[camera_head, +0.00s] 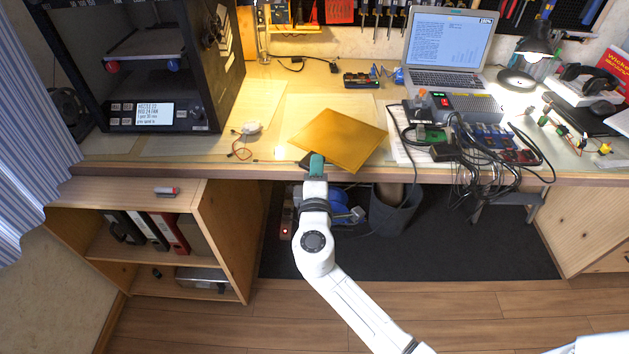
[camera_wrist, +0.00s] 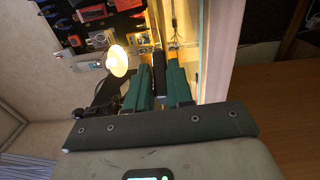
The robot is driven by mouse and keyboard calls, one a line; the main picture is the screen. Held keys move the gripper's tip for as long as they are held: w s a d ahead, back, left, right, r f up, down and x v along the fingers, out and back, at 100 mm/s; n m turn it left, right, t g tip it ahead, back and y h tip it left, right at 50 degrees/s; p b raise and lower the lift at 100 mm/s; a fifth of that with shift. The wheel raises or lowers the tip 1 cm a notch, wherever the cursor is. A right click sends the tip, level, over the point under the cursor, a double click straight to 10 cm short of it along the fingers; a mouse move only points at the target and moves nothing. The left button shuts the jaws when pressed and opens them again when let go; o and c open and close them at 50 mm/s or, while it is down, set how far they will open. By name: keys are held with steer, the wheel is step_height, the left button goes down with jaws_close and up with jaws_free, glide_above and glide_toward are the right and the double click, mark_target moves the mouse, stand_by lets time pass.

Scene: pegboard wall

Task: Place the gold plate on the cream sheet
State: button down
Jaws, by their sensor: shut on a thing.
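The gold plate (camera_head: 342,138) is a flat, square, shiny sheet at the desk's front edge in the head view, turned cornerwise. My gripper (camera_head: 314,162) is at its near left corner, shut on it, with a dark piece showing beside the fingers. In the wrist view my teal fingers (camera_wrist: 160,85) close around a dark narrow piece (camera_wrist: 158,64); I cannot make out the plate's face there. The cream sheet (camera_head: 310,101) lies flat on the desk behind the plate, which covers its near part in the picture. I cannot tell whether the plate touches it.
A 3D printer (camera_head: 150,70) stands at the left. A second pale sheet (camera_head: 258,100) and a small white round device (camera_head: 251,128) lie beside it. Right of the plate are a tangle of black cables (camera_head: 468,150), electronics and a laptop (camera_head: 447,45). A lamp (camera_head: 535,45) stands behind.

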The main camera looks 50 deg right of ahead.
steer(key=shift+w+d+f, duration=0.1)
steer(key=shift+w+f, duration=0.3)
steer(key=shift+f, duration=0.1)
step_height(320, 180, down, 3)
steer(key=shift+w+f+b, duration=0.15)
steer(key=shift+b, duration=0.35)
steer(key=c, duration=1)
jaws_free()
steer(key=v, duration=1.2)
